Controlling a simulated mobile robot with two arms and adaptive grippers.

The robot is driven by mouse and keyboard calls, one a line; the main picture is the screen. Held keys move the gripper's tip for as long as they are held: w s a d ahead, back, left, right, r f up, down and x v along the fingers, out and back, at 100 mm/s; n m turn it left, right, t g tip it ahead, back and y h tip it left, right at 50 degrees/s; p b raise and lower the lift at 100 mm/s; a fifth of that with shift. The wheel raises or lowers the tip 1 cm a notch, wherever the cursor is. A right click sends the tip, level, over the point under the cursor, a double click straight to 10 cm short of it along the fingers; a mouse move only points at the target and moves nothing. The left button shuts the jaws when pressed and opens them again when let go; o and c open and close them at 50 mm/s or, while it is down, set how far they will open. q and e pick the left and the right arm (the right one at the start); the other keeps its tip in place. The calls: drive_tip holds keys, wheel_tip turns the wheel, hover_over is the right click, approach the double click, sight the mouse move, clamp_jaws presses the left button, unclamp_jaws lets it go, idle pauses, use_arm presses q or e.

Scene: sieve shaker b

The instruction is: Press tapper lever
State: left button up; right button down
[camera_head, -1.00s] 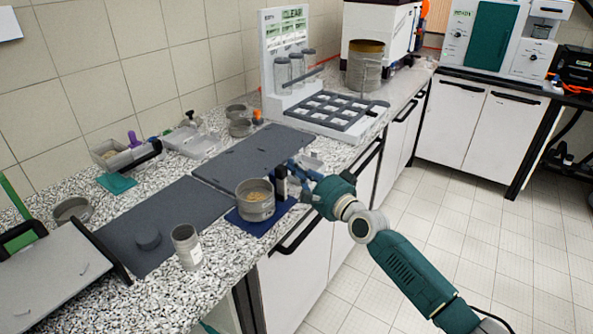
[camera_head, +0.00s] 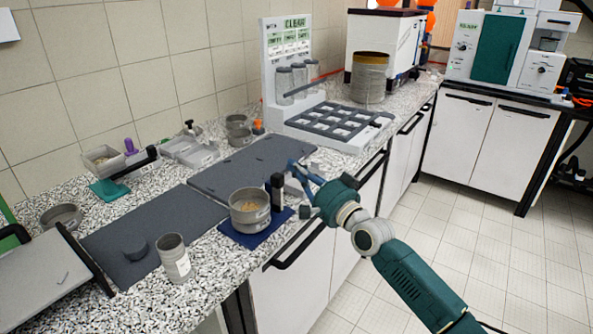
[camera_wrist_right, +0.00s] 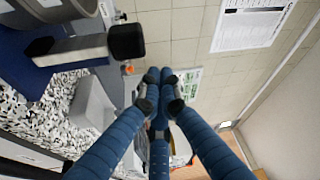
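A round metal sieve pan (camera_head: 249,216) with tan grains stands on a dark blue base (camera_head: 228,235) at the bench's front edge. Beside it, on its right, is a black upright part (camera_head: 277,190), which looks like the tapper lever. In the right wrist view a lever with a black end block (camera_wrist_right: 126,42) sticks out beside the pan (camera_wrist_right: 55,8). My right gripper (camera_head: 296,170) is just right of the lever, apart from it. In the wrist view its blue fingers (camera_wrist_right: 160,76) come together with nothing between them. My left gripper is not in view.
A dark mat (camera_head: 250,165) lies behind the pan. A metal cup (camera_head: 174,262) and a black puck (camera_head: 135,248) are to the left. A rack with jars (camera_head: 285,85) and a grey grid tray (camera_head: 330,122) stand farther back. Floor is clear at right.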

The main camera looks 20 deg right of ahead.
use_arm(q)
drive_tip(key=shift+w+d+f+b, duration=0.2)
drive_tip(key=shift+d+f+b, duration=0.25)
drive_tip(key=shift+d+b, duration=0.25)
use_arm(e)
drive_tip(key=v, duration=1)
drive_tip(key=shift+d+r, duration=0.15)
drive_tip(key=shift+d, duration=0.05)
